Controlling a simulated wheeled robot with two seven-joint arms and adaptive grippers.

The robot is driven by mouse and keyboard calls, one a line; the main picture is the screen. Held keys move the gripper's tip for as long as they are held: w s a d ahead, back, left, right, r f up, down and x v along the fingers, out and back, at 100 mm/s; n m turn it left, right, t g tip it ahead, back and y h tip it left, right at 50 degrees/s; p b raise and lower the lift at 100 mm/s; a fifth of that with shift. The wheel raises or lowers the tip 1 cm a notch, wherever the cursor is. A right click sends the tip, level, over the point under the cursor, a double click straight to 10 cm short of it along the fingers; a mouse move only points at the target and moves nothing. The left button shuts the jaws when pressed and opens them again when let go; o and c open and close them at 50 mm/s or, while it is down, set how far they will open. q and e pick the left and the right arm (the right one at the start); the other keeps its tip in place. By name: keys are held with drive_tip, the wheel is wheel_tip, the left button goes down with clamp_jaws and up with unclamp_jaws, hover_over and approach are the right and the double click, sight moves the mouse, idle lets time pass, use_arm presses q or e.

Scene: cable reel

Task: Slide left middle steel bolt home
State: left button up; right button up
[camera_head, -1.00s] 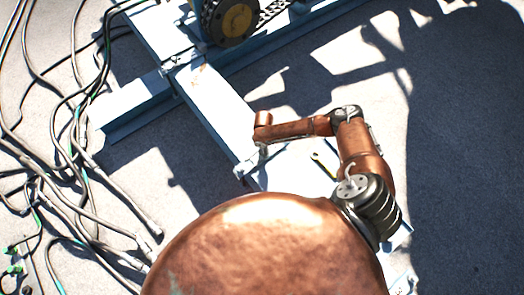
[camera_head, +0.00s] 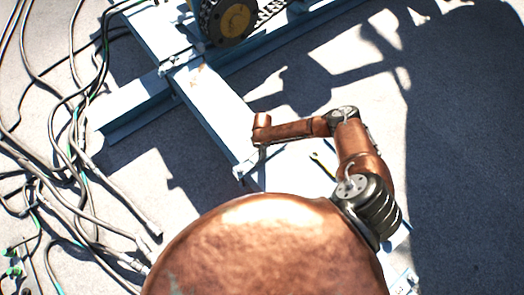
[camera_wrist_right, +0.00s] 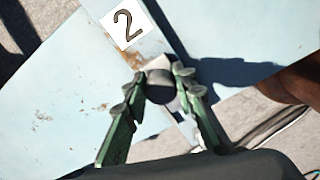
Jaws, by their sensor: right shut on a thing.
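In the right wrist view, my right gripper (camera_wrist_right: 157,84) has its green fingers closed on either side of a grey round steel bolt (camera_wrist_right: 160,94). The bolt is at the edge of a pale blue steel beam (camera_wrist_right: 70,90), close to a white label with a black 2 (camera_wrist_right: 127,22). How deep the bolt sits cannot be told. In the head view, my copper right arm reaches over the beam (camera_head: 215,105). Its gripper is small and mostly hidden there. My left gripper is in neither view.
A reel with a yellow hub (camera_head: 236,20) and a chain stands at the top. Several loose cables (camera_head: 60,170) lie on the grey floor at the left. The shaded floor (camera_head: 460,150) at the right is clear.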

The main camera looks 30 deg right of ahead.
sight(254, 160)
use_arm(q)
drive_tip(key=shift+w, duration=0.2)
use_arm(e)
clamp_jaws()
